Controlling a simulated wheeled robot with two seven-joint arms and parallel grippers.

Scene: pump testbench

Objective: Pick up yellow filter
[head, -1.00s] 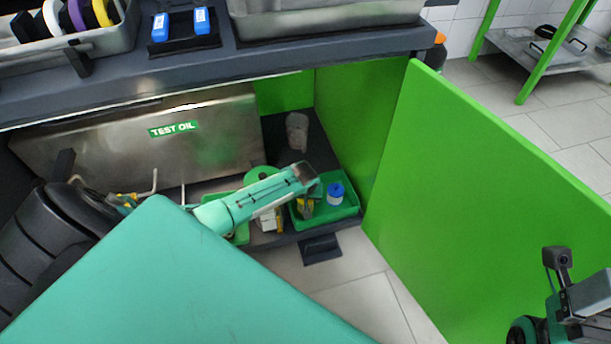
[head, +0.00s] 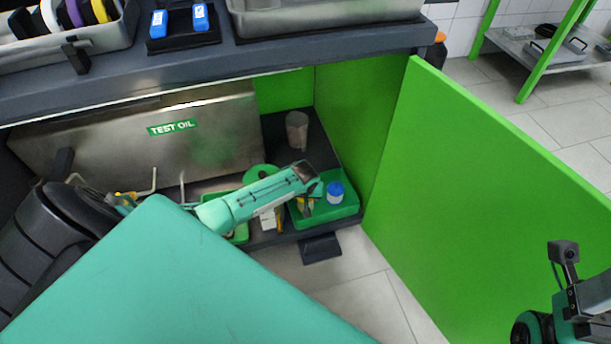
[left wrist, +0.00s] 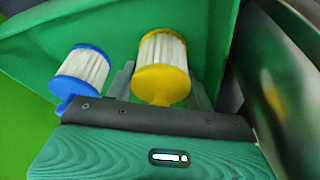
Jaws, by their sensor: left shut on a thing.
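The yellow filter (left wrist: 163,62), a white pleated cylinder with yellow end caps, stands between the two fingers of my left gripper (left wrist: 161,88) in the left wrist view. The gripper is shut on its yellow lower end. I cannot tell whether the filter touches the tray floor. Of my right arm only the wrist shows at the lower right, with no fingers visible.
A blue-capped filter (left wrist: 82,70) is close beside the yellow one, left of the fingers; it also shows in the head view (head: 335,193). The tray lies on a low shelf under the bench, with a green panel (head: 490,200) to its right. A grey cup (head: 297,131) stands behind.

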